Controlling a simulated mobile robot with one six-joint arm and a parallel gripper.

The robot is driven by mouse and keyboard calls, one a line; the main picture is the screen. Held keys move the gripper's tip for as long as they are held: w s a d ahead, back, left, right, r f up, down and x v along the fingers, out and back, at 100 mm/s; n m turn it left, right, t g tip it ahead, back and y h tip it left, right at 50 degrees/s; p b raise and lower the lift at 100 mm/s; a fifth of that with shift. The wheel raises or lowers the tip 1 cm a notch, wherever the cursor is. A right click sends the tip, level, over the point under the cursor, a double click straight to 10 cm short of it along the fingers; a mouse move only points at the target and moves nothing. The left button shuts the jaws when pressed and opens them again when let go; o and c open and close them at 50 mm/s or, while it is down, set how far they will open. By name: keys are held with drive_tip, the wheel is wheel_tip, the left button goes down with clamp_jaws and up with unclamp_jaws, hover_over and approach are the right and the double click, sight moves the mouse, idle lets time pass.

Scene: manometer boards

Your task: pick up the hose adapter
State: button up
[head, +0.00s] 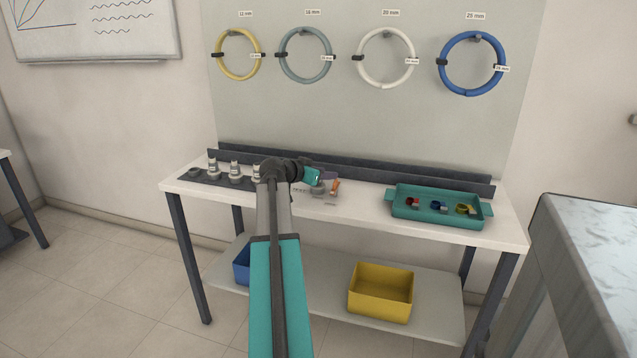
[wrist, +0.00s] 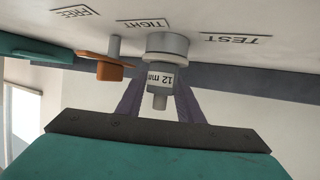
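The hose adapter (wrist: 162,72) is a grey stepped fitting with a white "12 mm" label, standing on the bench in the wrist view, which shows it upside down. My gripper (wrist: 160,97) is open, with one dark finger on each side of the adapter's narrow end. I cannot tell whether either finger touches it. In the head view my gripper (head: 316,181) is over the middle of the bench and its wrist hides much of that spot. An orange lever (wrist: 104,69) on a grey post is beside the adapter; it also shows in the head view (head: 335,186).
Similar grey fittings (head: 235,170) stand on a dark rack at the bench's left. A teal tray (head: 438,217) with small coloured rings sits at the right. A dark rail (head: 400,176) runs along the back. A yellow bin (head: 380,305) is on the lower shelf.

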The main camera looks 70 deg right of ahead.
idle(0.4)
clamp_jaws()
drive_tip(key=shift+r+p, duration=0.3)
drive_tip(key=shift+r, duration=1.35)
drive_tip(key=shift+a+r, duration=0.15)
drive_tip(key=shift+a, duration=0.1)
drive_tip(key=s+a, duration=0.2)
drive_tip(key=a, duration=0.5)
drive_tip(key=s+a+r, duration=0.1)
drive_tip(key=s+a, duration=0.2)
drive_tip(key=a, duration=0.4)
drive_tip(key=shift+a+r+p, duration=0.2)
drive_tip(key=shift+a+p, duration=0.15)
drive_tip(key=shift+p, duration=0.1)
